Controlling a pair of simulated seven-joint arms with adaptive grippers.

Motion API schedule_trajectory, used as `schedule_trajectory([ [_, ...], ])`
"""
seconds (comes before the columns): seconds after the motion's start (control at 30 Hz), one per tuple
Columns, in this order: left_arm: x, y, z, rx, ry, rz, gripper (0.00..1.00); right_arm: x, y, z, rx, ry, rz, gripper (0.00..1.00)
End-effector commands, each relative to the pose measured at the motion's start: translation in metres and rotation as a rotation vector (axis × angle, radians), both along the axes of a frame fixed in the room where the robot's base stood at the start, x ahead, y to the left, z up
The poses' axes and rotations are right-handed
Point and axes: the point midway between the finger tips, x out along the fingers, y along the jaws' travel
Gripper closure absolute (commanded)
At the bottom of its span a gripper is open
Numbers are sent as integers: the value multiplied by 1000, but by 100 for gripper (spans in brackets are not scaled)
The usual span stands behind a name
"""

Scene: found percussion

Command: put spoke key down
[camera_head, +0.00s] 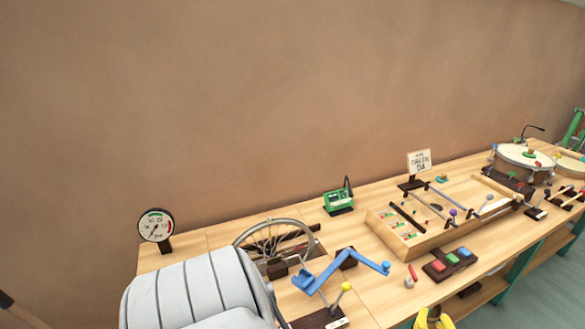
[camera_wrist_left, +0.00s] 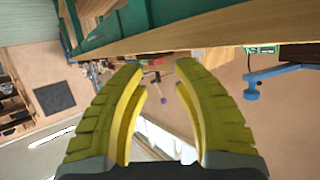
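My left gripper (camera_head: 432,319) shows as yellow fingers at the bottom edge of the head view, by the front edge of the workbench (camera_head: 378,306). In the left wrist view its two curved fingers (camera_wrist_left: 157,68) are apart, with nothing seen held between them. A small red piece with a pale end (camera_head: 411,274) lies on the bench behind the gripper; I cannot tell whether it is the spoke key. I make out no other likely spoke key. My right gripper is in neither view.
A spoked wheel (camera_head: 246,237) stands at the left, partly behind my white arm. A blue crank (camera_head: 337,272) is beside it. A wooden tray box (camera_head: 406,246), colored buttons (camera_head: 451,260) and a drum (camera_head: 524,157) extend right. Bare bench shows around the red piece.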

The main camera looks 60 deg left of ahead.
Motion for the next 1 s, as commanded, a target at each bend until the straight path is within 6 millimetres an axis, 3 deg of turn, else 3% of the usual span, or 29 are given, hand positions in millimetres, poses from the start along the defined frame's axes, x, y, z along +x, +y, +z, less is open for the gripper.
schedule_trajectory([
  [0.27,-4,-23,-2,-30,29,-213,73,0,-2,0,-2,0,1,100],
  [0.47,-12,-41,-26,-28,80,-354,73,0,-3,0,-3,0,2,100],
  [0.77,-44,-60,-127,-27,265,-510,73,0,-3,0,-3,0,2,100],
  [0.87,-62,-63,-170,-31,342,-553,73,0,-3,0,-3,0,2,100],
  [1.0,-109,-65,-247,-48,482,-624,73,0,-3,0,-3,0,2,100],
])
